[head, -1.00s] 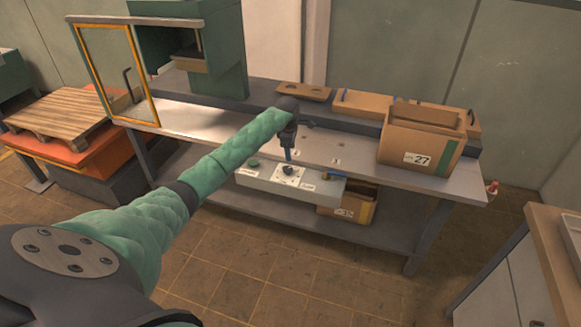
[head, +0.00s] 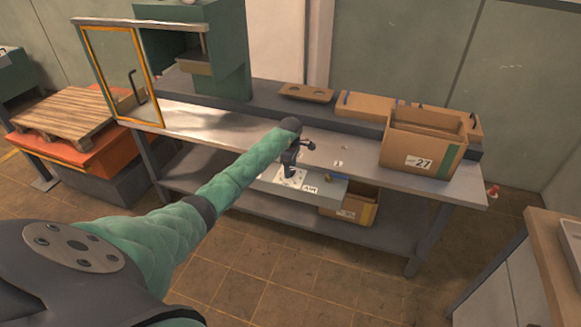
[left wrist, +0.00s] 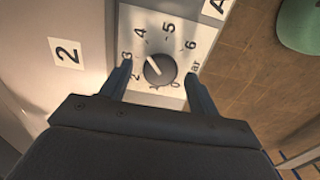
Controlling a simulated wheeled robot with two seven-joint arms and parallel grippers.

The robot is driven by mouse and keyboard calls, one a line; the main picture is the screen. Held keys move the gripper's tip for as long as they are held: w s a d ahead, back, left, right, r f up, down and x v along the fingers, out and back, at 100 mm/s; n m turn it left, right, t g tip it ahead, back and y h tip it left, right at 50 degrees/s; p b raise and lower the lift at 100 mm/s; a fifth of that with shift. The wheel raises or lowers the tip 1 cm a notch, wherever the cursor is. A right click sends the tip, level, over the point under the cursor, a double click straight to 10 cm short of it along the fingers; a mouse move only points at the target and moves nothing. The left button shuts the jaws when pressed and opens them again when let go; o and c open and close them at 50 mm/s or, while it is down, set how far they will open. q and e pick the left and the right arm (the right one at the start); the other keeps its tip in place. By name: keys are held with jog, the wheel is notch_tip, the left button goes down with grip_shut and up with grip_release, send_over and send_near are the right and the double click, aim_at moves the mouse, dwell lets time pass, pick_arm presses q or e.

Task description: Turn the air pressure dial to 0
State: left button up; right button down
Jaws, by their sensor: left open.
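The air pressure dial (left wrist: 161,70) is a dark round knob on a white scale plate (left wrist: 207,32) with printed numbers and "bar". Its white mark points up and left, between 3 and 4. My left gripper (left wrist: 158,68) is open, with one finger on each side of the knob. Whether the fingers touch the knob I cannot tell. In the head view the left gripper (head: 289,165) is over the plate on the grey box (head: 329,190) under the bench top, and it hides the dial. My right gripper is in neither view.
The workbench top (head: 365,170) is just above the box. A cardboard box marked 27 (head: 421,145) stands on it at the right. Another carton (head: 350,206) is on the lower shelf. A green rounded thing (left wrist: 300,24) is at the wrist view's upper right.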

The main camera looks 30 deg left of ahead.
pick_arm(q)
jog(key=shift+f, duration=0.4)
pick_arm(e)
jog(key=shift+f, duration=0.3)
pick_arm(q)
jog(key=shift+c, duration=0.4)
jog(key=c, duration=0.9)
